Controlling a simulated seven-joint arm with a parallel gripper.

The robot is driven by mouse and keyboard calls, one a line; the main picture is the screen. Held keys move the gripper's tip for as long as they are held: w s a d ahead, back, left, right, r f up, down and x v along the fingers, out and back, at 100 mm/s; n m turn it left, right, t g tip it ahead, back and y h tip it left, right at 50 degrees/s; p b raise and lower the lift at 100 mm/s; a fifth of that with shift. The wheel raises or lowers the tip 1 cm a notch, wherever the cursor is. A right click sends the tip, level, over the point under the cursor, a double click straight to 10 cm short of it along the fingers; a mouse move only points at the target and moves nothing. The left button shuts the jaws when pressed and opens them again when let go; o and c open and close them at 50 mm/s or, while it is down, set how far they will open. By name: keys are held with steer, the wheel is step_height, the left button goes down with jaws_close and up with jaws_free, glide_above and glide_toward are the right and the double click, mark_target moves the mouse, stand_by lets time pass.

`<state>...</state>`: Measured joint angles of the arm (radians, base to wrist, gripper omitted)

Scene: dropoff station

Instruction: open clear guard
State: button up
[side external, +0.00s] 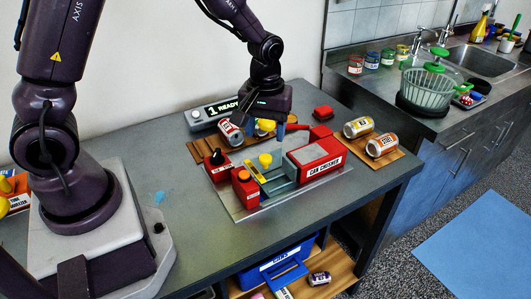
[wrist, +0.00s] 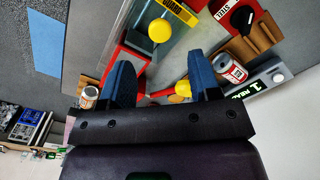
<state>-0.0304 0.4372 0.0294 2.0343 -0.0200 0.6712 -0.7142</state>
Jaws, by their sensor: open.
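The red can crusher (side external: 318,151) stands on a grey plate on the table. A yellow knob (side external: 265,160) on a stem and a yellow-labelled strip (side external: 254,171) sit at its open middle. In the wrist view the knob (wrist: 159,30) lies ahead of my fingertips, beside the yellow label (wrist: 178,9). The clear guard's panel is hard to make out, and I cannot tell its exact position. My gripper (side external: 283,131) hovers above the back of the crusher. Its blue fingers, also in the wrist view (wrist: 160,62), are spread, with nothing held between them.
A can (side external: 229,132) lies on a wooden rack behind the crusher, near a display (side external: 222,110) reading READY. Two cans lie on another rack (side external: 377,148) at right. A black rotary knob (side external: 216,157) and an orange-topped red box (side external: 244,188) flank the crusher. The table's front left is mostly clear.

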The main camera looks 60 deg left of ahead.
mark_target(265, 157)
step_height(265, 157, down, 7)
stand_by(0.3)
jaws_close()
steer(key=w, duration=1.1)
jaws_free()
